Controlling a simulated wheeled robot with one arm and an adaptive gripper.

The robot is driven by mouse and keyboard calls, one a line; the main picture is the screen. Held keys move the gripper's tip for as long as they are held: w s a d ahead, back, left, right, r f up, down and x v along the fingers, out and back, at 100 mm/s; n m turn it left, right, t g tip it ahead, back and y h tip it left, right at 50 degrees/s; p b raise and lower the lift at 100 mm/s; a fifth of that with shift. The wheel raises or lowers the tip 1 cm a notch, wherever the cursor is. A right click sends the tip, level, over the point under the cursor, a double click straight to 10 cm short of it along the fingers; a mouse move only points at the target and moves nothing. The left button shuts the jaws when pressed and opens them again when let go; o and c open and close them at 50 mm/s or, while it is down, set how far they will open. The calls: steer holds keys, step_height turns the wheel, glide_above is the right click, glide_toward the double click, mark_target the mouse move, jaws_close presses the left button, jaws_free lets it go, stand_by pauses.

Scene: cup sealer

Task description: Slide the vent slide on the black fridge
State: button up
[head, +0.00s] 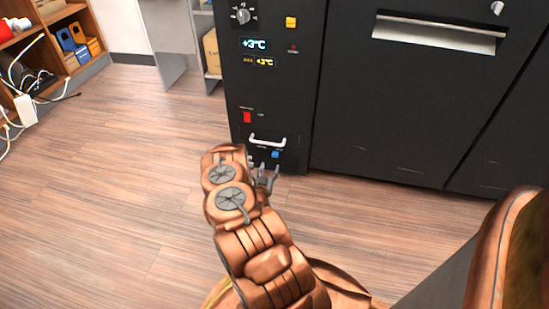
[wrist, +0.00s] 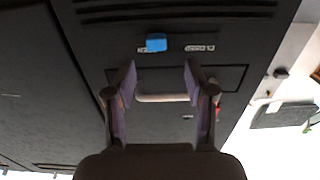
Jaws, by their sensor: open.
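The black fridge (head: 270,95) has a control panel with a white bar handle (head: 267,141) low on its front. A small blue knob (head: 275,154) sits just below the handle; it looks like the vent slide. In the wrist view, the blue slide (wrist: 156,43) lies between two small pale labels, just beyond my fingertips and midway between them. The white handle (wrist: 162,98) shows between the fingers. My gripper (head: 264,172) is open and empty close to the panel's bottom; its spread fingers also show in the wrist view (wrist: 159,68). I cannot tell if it touches anything.
Black doors with a silver handle (head: 440,33) stand to the right. The panel also has a red switch (head: 247,117) and a yellow button (head: 291,22). Shelves (head: 45,60) and white cables (head: 27,105) are at the left. The wooden floor (head: 110,190) is clear.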

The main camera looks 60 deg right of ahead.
mark_target(275, 156)
steer(key=shift+s+b+x, duration=0.15)
steer(key=shift+b+x, duration=0.5)
steer(key=shift+x, duration=1.3)
steer(key=shift+s+b+x, duration=0.1)
steer(key=shift+b+x, duration=0.55)
steer(key=shift+x, duration=1.3)
steer(key=shift+d, duration=0.1)
jaws_close()
